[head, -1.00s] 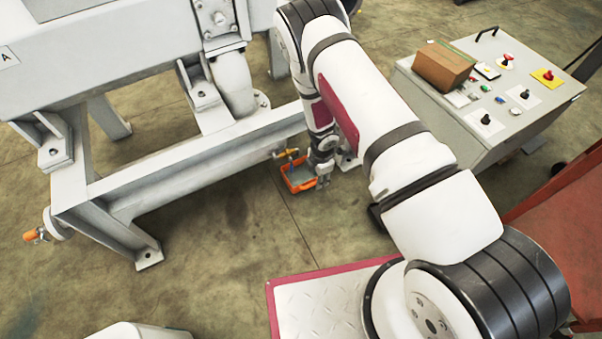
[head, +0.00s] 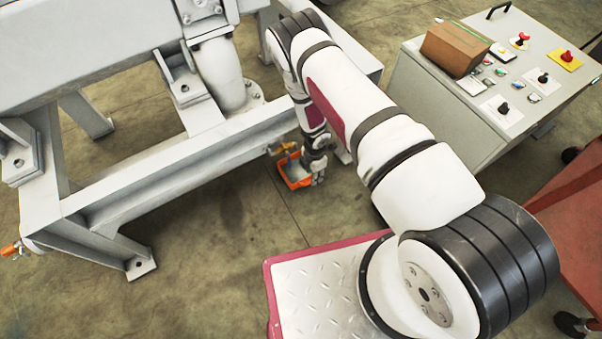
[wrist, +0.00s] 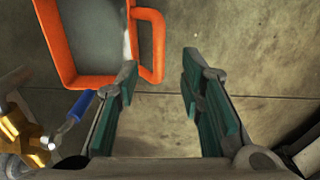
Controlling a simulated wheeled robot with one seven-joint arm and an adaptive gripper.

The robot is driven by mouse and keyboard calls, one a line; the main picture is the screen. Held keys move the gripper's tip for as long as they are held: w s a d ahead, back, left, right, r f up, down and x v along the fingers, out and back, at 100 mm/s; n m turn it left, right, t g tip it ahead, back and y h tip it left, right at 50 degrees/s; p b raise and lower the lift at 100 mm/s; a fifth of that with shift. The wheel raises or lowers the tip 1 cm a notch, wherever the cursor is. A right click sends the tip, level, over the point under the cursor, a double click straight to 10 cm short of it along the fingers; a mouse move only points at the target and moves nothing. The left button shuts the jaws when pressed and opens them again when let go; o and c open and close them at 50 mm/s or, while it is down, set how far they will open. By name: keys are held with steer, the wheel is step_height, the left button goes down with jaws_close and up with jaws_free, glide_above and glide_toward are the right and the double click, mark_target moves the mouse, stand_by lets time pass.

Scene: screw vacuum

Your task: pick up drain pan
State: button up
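The drain pan (head: 291,181) is an orange tray with a grey inside, on the floor beside the white frame's lower beam. In the wrist view the pan (wrist: 67,66) is at the upper left, with its orange loop handle (wrist: 158,50) pointing right. My gripper (head: 318,180) is just right of the pan in the head view, partly covering it. In the wrist view my gripper (wrist: 160,76) is open, with green-padded fingers.
A brass valve (wrist: 22,128) with a blue lever (wrist: 80,104) is left of my fingers. The white machine frame (head: 180,175) stands left and behind. A grey control console (head: 480,110) is at right, and a red cart (head: 570,220) at far right. Floor in front is clear.

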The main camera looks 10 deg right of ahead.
steer(key=shift+w+d+f+b, duration=0.1)
steer(key=shift+f+b, duration=0.8)
steer(key=shift+f, duration=0.7)
steer(key=shift+w+d+f+b, duration=0.1)
steer(key=shift+f+b, duration=0.8)
steer(key=shift+f, duration=0.65)
steer(key=shift+r, duration=0.1)
jaws_close()
